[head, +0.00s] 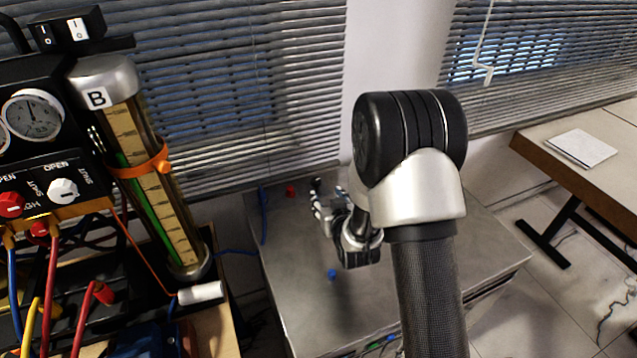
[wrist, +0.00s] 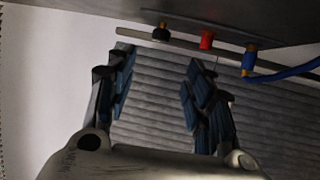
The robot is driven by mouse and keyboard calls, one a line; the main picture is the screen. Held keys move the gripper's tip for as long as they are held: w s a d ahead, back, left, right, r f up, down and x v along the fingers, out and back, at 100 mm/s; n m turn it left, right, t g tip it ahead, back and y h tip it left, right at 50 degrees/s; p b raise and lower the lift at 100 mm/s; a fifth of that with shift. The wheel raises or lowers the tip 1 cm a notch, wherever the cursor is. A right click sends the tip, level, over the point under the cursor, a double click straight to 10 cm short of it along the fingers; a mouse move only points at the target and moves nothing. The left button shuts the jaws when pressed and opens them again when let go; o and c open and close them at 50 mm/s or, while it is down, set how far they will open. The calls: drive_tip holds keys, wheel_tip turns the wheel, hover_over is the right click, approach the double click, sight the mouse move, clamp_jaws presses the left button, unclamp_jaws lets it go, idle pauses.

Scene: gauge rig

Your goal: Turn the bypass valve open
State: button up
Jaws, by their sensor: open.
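Two valve knobs sit on the black gauge panel in the head view: a red knob (head: 11,204) and a white knob (head: 63,191), with OPEN and SHUT lettering around them. I cannot tell from the lettering which is the bypass valve. My gripper (head: 322,205) is well to the right of the panel, above the grey metal table, partly hidden by my arm. In the wrist view, its two dark fingers (wrist: 160,85) are spread apart with nothing between them. Neither panel knob shows in the wrist view.
A tall glass column marked B (head: 140,140) with an orange clamp stands right of the knobs. Colored hoses (head: 50,285) hang below the panel. The grey table (head: 290,300) bears small red and blue fittings. A brown desk (head: 570,175) is far right.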

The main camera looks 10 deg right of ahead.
sight(316, 181)
drive_tip(key=b+x, duration=0.3)
drive_tip(key=x, duration=1.1)
drive_tip(key=shift+w+a+f+b, duration=0.1)
drive_tip(key=shift+w+f+b, duration=0.15)
drive_tip(key=shift+w+b, duration=0.1)
drive_tip(key=shift+c, duration=0.3)
drive_tip(key=c, duration=1)
